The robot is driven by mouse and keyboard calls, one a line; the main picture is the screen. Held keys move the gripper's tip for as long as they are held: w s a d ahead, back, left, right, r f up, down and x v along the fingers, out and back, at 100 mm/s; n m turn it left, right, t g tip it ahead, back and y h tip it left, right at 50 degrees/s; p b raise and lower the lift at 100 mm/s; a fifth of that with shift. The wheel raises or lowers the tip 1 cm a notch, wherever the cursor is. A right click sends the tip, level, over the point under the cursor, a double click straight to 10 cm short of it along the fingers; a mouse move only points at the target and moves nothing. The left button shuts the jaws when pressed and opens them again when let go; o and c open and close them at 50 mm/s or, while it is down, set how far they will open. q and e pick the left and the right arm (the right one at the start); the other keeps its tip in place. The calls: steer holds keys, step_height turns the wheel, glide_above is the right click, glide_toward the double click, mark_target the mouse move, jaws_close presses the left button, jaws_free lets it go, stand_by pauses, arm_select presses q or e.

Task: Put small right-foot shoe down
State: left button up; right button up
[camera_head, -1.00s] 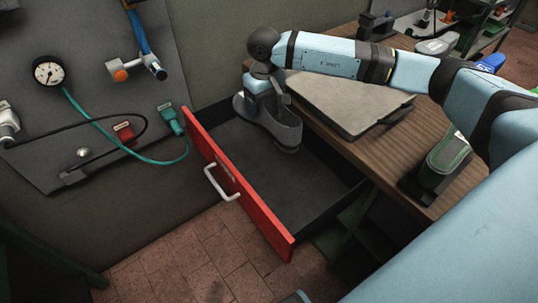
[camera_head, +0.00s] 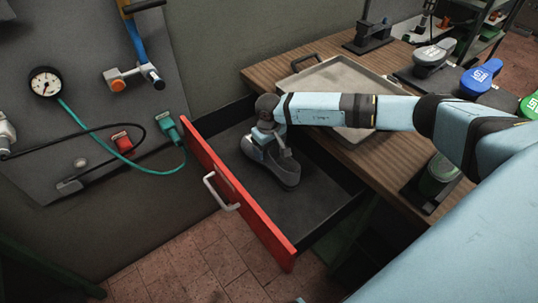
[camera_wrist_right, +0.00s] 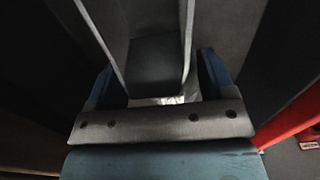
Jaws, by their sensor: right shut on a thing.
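The dark grey shoe (camera_head: 287,177) is low inside the open drawer (camera_head: 298,222), near its middle, with its toe towards the front right of the picture. I cannot tell whether its sole touches the drawer floor. My right gripper (camera_head: 268,148) reaches down from above and is shut on the shoe's upper at the heel end. In the right wrist view the shoe (camera_wrist_right: 156,62) shows dark between the two blue fingers, and the gripper palm hides the rest. My left gripper is not in view.
The drawer's red front (camera_head: 235,194) has a white handle (camera_head: 220,192). A grey tray (camera_head: 375,72) lies on the wooden table (camera_head: 262,78). Grey, blue (camera_head: 480,76) and green-marked pieces stand at the table's right. A panel with a gauge (camera_head: 44,82) and hoses is at left.

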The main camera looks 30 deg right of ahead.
mark_target(269, 156)
steer(key=shift+f, duration=1.85)
steer(key=shift+f, duration=0.2)
steer(key=o, duration=1.1)
step_height(269, 156, up, 12)
steer(key=shift+r+b, duration=0.25)
steer(key=shift+b, duration=0.1)
